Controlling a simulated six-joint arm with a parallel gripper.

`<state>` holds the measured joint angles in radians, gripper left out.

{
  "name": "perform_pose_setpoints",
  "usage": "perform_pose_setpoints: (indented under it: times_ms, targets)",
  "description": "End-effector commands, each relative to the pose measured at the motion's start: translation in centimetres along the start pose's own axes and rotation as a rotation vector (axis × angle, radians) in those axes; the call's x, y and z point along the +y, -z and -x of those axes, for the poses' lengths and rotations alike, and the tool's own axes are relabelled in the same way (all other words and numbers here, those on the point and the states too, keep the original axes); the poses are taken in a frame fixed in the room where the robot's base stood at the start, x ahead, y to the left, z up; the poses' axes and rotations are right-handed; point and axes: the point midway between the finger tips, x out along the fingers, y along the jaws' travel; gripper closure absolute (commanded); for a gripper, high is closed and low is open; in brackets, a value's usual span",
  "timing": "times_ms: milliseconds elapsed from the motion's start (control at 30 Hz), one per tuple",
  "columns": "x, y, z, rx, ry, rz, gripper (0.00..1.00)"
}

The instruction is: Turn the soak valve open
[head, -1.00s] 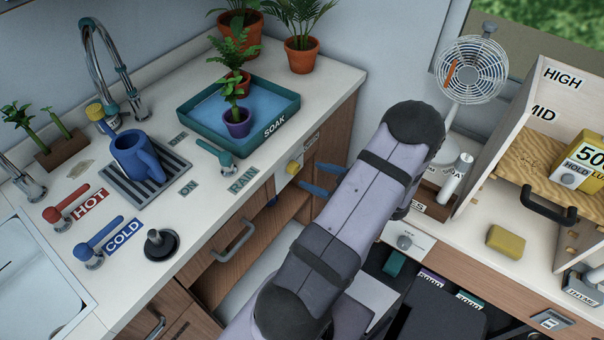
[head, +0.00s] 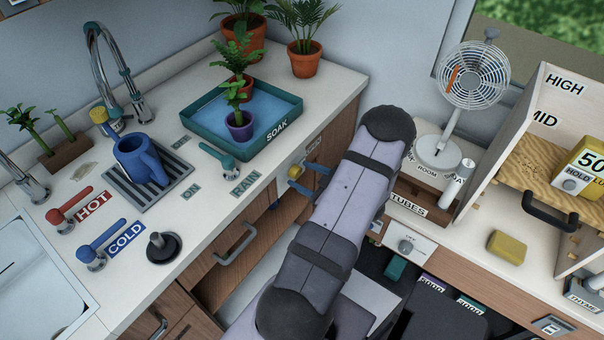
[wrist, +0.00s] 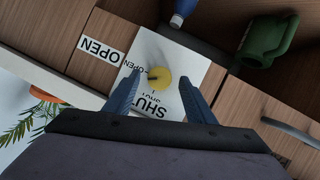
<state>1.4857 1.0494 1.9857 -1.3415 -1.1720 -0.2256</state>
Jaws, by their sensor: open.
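The soak valve is a yellow knob (head: 296,171) on a white plate on the cabinet front, below the tray marked SOAK (head: 277,130). In the wrist view the knob (wrist: 159,79) sits between OPEN and SHUT markings on its plate. My gripper (head: 304,179) is open in front of the plate. In the wrist view its blue fingertips (wrist: 160,76) appear on either side of the knob, with gaps on both sides. I cannot tell whether they reach around it in depth. My arm hides part of the cabinet front.
A teal rain lever (head: 219,158) and a blue watering can (head: 137,158) are on the counter above. A cabinet handle (head: 235,245) juts out left of my arm.

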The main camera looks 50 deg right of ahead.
Motion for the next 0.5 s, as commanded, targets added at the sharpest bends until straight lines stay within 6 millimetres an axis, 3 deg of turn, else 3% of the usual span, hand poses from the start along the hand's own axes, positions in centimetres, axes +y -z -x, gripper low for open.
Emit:
perform_pose_setpoints:
  times_ms: [400, 500]
  targets:
    - [-0.02, -0.03, -0.85, -0.001, 0.000, -0.001, 0.50]
    - [-0.01, -0.03, -0.84, -0.001, 0.000, -0.001, 0.71]
